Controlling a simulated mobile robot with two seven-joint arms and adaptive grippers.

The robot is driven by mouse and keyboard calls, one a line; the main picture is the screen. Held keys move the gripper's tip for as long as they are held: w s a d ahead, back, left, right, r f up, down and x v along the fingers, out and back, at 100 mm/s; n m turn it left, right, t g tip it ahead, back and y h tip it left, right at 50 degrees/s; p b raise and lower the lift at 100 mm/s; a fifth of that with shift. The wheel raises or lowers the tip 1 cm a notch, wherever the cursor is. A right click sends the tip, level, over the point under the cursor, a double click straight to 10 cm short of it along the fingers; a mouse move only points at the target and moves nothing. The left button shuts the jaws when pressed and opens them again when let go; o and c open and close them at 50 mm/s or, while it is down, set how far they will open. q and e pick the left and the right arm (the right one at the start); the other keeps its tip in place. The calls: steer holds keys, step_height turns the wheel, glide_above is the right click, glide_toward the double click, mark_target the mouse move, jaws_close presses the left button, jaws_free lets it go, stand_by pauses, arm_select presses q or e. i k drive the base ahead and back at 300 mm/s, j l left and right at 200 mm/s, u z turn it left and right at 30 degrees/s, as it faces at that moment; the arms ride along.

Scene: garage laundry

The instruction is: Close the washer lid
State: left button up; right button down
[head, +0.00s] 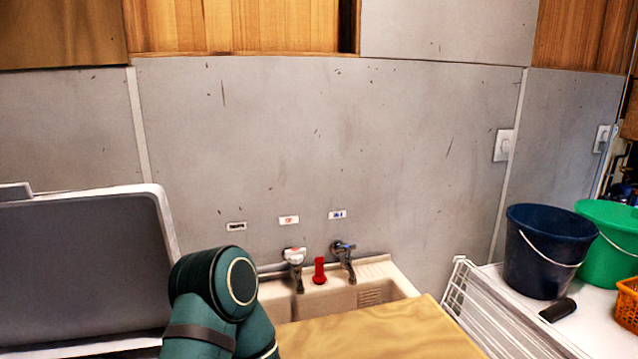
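The washer lid (80,270) stands raised at the left of the head view, a grey inner panel with a white rounded rim. It is open, tilted up near the wall. The washer body below it is mostly cut off by the bottom edge of the view. A dark green joint of my own arm is at the bottom centre-left, just right of the lid and overlapping its lower right edge in the picture. I cannot tell whether it touches the lid. Neither of my grippers is in view.
A beige sink (340,298) with two taps and a red object stands right of the lid. A wooden board (385,335) is in front of it. At right, a white surface (590,335) holds a dark blue bucket (545,255), a green bucket (608,240) and an orange basket (627,305).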

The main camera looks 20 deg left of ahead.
mark_target(84, 272)
steer(key=k, duration=0.4)
steer(key=k+u, duration=0.15)
steer(key=u, duration=0.35)
steer(key=k+u, duration=0.1)
steer(key=u, duration=0.4)
steer(key=l+u, duration=0.1)
steer(key=u, duration=0.3)
steer(key=l+u, duration=0.1)
steer(key=u, duration=0.25)
steer(key=l+u, duration=0.1)
steer(key=u, duration=0.3)
steer(key=i+l, duration=0.4)
steer(key=l, duration=0.15)
steer(key=k+j+z, duration=0.2)
steer(key=k+l, duration=0.05)
steer(key=k, duration=0.05)
